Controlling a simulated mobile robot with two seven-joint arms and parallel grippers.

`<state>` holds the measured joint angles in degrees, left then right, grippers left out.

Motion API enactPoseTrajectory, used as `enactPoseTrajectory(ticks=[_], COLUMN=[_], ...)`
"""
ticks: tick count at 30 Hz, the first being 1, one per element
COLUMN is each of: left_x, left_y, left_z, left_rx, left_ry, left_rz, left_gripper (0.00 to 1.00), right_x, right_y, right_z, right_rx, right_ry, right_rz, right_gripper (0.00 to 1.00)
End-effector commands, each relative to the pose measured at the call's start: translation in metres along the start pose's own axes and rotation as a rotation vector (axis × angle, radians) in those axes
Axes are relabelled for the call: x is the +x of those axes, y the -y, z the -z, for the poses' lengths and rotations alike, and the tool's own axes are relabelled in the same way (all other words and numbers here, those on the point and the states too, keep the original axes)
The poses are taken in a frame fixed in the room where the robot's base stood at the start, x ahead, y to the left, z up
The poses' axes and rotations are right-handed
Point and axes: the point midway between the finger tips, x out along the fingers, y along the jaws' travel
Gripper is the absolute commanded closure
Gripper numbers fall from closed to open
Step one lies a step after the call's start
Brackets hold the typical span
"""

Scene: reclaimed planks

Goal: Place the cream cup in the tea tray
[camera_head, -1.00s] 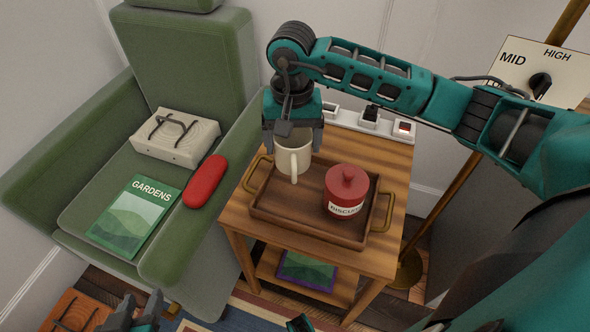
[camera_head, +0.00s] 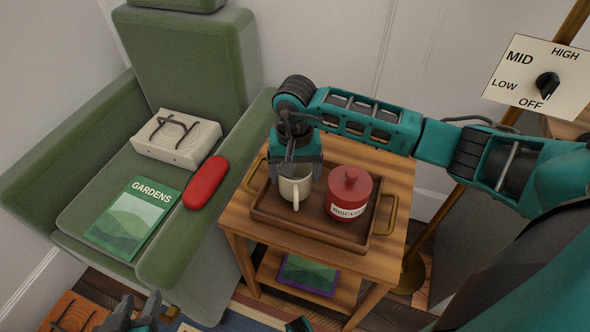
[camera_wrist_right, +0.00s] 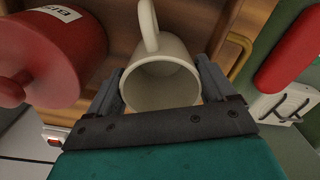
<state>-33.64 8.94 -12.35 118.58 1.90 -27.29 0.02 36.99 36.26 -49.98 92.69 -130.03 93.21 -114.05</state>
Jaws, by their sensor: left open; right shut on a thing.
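The cream cup (camera_head: 293,190) is upright at the back left part of the wooden tea tray (camera_head: 316,234), its handle towards the camera. It looks low, at the tray floor; I cannot tell for sure if it touches. My right gripper (camera_head: 296,172) is above it, shut on the cup. In the right wrist view the cup (camera_wrist_right: 160,84) sits between the two fingers (camera_wrist_right: 163,92), its mouth facing the camera. My left gripper (camera_head: 140,310) is open and empty at the bottom left, away from the table.
A red biscuit tin (camera_head: 349,193) stands in the tray to the right of the cup. The tray has brass handles (camera_head: 388,214) and sits on a small wooden table (camera_head: 395,176). A green armchair (camera_head: 185,55) with a book (camera_head: 134,218) and red case (camera_head: 206,183) stands at left.

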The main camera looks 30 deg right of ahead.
Motion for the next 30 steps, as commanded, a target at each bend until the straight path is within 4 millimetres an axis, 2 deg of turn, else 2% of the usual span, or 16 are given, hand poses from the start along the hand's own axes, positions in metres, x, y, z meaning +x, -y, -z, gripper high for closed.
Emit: enactPoseTrajectory(ticks=[2, 3, 7, 14, 18, 20, 30], left_x=[0.002, 0.002, 0.001, 0.000, -0.003, -0.003, -0.009], left_y=[0.000, 0.000, 0.000, -0.001, -0.002, -0.002, -0.003], left_z=[-0.004, -0.004, -0.005, -0.006, -0.001, 0.000, 0.009], left_rx=[0.000, 0.000, -0.001, -0.005, -0.009, -0.011, -0.013], left_ry=[0.001, 0.002, 0.006, 0.008, 0.007, 0.007, 0.006], left_rz=[0.000, 0.000, 0.000, -0.001, 0.000, 0.000, 0.000], left_gripper=[0.57, 0.57, 0.57, 0.57, 0.57, 0.57, 0.57], right_x=[0.004, 0.003, 0.002, 0.002, -0.005, -0.014, -0.087], right_y=[0.000, 0.000, 0.000, 0.000, 0.000, 0.000, 0.000], right_z=[0.001, 0.000, 0.000, 0.000, 0.000, 0.001, 0.001], right_rx=[0.000, 0.000, 0.000, 0.000, 0.000, 0.000, 0.000], right_ry=[-0.002, -0.001, 0.000, 0.000, 0.000, -0.003, -0.004], right_rz=[0.001, 0.000, 0.000, 0.000, 0.001, 0.001, 0.001], right_gripper=[0.57, 0.14, 0.01, 0.00, 0.00, 0.00, 0.00])
